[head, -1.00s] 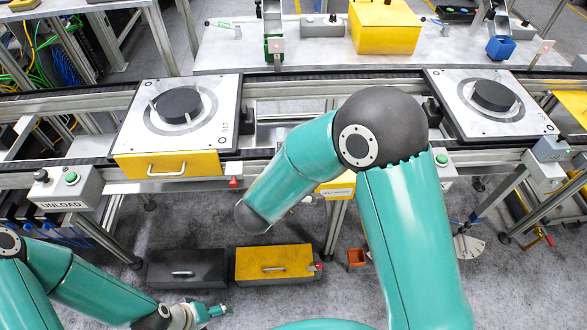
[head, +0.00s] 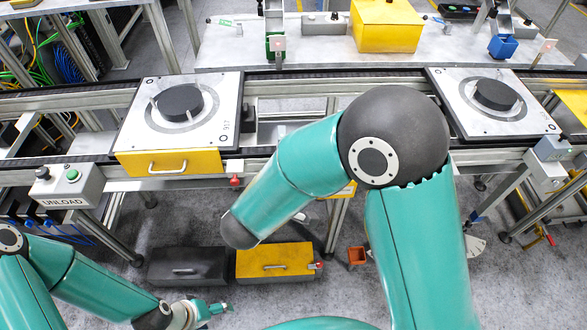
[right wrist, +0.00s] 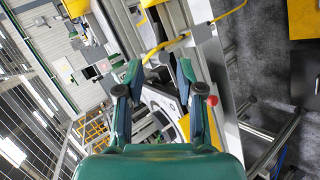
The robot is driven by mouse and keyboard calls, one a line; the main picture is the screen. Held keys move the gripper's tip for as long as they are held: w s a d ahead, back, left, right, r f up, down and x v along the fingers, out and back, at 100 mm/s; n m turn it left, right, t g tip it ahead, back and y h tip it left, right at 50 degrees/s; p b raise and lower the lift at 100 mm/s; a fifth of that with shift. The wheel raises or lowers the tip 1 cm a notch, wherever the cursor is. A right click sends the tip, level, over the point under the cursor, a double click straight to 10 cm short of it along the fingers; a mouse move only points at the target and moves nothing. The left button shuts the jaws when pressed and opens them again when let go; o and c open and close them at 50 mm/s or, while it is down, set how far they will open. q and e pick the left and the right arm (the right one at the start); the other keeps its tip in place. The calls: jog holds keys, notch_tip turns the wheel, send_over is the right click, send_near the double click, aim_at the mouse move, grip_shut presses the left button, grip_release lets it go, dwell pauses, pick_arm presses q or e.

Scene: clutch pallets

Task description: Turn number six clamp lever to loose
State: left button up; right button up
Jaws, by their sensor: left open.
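No lever marked six can be read in these views. A small red knob (head: 235,181) shows on the conveyor's front edge, right of the left pallet's yellow drawer. A red ball knob (right wrist: 213,100) shows beside my right fingers in the right wrist view; I cannot tell if it is the same part. My right gripper (right wrist: 160,72) is open, with a clear gap between its fingers and nothing held. In the head view it is hidden behind my right arm. My left gripper (head: 222,307) is open and empty at the lower left, low above the floor, away from the conveyor.
The left pallet (head: 137,130) and right pallet (head: 515,125) each carry a black disc on the conveyor. An UNLOAD button box (head: 66,187) stands at left. A black case (head: 187,266) and a yellow case (head: 275,263) lie on the floor beside an orange bin (head: 357,256).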

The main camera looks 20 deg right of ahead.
jog(key=s+f+m+t+y+b, duration=0.1)
jog(key=s+f+m+t+b, duration=0.15)
jog(key=m+b, duration=1.15)
jog(key=s+f+m+t+b, duration=0.1)
jog(key=s+m+t+b, duration=0.25)
jog(key=m+b, duration=1.1)
jog(key=w+d+f+m+p, duration=0.1)
jog(key=w+d+p, duration=0.1)
jog(key=w, duration=0.2)
jog(key=w+d+f+m+p, duration=0.1)
jog(key=w+d+m+p, duration=0.1)
jog(key=w, duration=0.3)
jog(key=w+d+f+m+p, duration=0.1)
jog(key=w+d+m+p, duration=0.1)
jog(key=w, duration=0.3)
jog(key=shift+d+f+p, duration=0.3)
jog(key=shift+p, duration=0.05)
jog(key=shift+c, duration=0.3)
grip_shut()
